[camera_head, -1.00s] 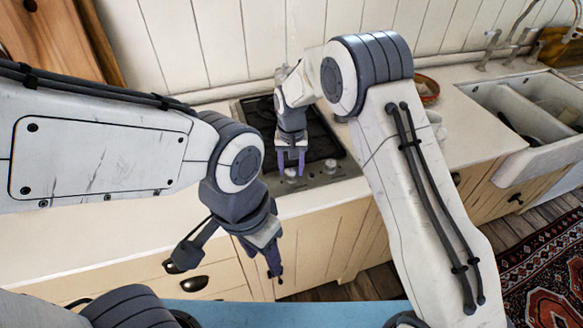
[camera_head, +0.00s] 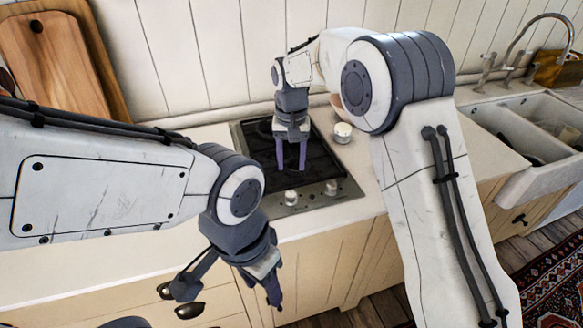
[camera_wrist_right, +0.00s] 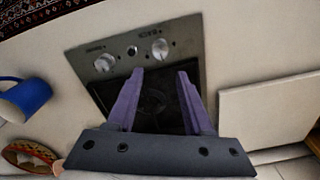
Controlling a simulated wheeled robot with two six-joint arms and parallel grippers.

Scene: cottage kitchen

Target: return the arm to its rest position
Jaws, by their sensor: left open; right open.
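My right gripper (camera_head: 291,166) is open and empty, pointing down above the dark hob (camera_head: 258,155). In the right wrist view, the purple fingers of this gripper (camera_wrist_right: 159,74) stand apart with nothing between them, and the hob's control panel (camera_wrist_right: 128,57) shows beyond them. My left gripper (camera_head: 274,298) hangs low in front of the counter's cabinet fronts, pointing down. Its fingers are seen nearly edge-on, with nothing visible held. My right arm's upper link hides part of the counter to the right of the hob.
A small white container (camera_head: 342,133) stands just right of the hob. A blue mug (camera_wrist_right: 27,97) and a patterned bowl (camera_wrist_right: 30,157) show in the right wrist view. Wooden boards (camera_head: 55,65) lean at back left. A white sink (camera_head: 520,165) with a tap (camera_head: 545,20) is at right.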

